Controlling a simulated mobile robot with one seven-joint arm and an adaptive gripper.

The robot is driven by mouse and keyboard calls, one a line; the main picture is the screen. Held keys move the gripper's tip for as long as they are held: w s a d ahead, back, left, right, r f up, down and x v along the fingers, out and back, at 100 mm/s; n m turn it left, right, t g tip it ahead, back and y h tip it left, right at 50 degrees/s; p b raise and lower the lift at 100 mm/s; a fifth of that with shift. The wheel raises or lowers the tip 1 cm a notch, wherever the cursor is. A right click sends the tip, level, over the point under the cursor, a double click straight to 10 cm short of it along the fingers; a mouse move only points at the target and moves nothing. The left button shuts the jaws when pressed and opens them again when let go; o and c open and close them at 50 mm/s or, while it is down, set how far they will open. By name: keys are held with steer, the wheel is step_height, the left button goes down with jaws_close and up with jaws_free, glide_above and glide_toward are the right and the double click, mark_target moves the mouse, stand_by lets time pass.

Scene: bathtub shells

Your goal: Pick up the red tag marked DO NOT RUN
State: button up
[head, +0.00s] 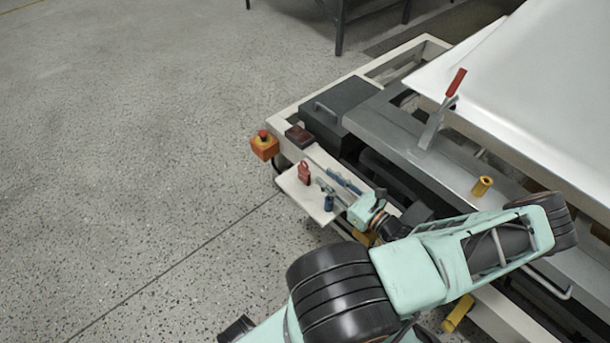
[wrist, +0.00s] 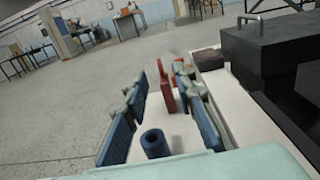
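The red tag (head: 304,173) stands upright on a small white shelf (head: 296,190) at the machine's front corner. Its lettering cannot be read. In the wrist view the red tag (wrist: 166,93) shows in the gap between my fingers, toward their tips. My gripper (head: 326,180) is open and low over the shelf, to the right of the tag in the head view. In the wrist view my gripper (wrist: 165,85) has its two blue-padded fingers apart, with nothing clamped. Whether a finger touches the tag cannot be told.
A blue hollow cylinder (wrist: 155,143) stands on the shelf between my fingers, nearer the wrist camera; it also shows in the head view (head: 328,201). An orange box with a red button (head: 264,146) and a dark red block (head: 299,135) are beyond the tag. Open floor lies left.

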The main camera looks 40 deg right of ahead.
mark_target(310, 173)
steer(key=w, duration=0.2)
steer(key=w+b, duration=0.1)
steer(key=w, duration=0.1)
steer(key=w+a+b, duration=0.1)
steer(key=w, duration=0.2)
steer(key=shift+a+f, duration=0.1)
steer(key=shift+f, duration=0.1)
steer(key=shift+w+r, duration=0.1)
steer(key=shift+w, duration=0.3)
jaws_close()
